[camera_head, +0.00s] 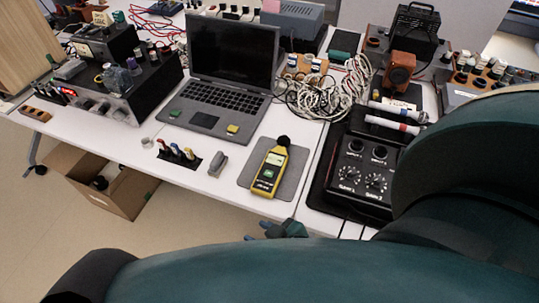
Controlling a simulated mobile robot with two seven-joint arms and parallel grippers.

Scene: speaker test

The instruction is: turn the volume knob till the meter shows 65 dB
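A yellow sound meter (267,177) with a black round tip lies on a grey mat (293,174) at the table's front edge. Its small display is lit green, but the reading is too small to make out. A black box (345,197) to its right has two round knobs, a left knob (348,179) and a right knob (375,182); I cannot tell whether either is the volume knob. My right gripper (258,231) is low, in front of the table edge below the meter, apart from meter and knobs. Its finger opening is unclear. My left gripper is not in view.
A laptop (224,66) stands open behind the meter. A grey handset-like object (218,163) lies left of the mat. Tangled white cables (330,90) lie behind the black box. A cardboard box (120,190) is on the floor.

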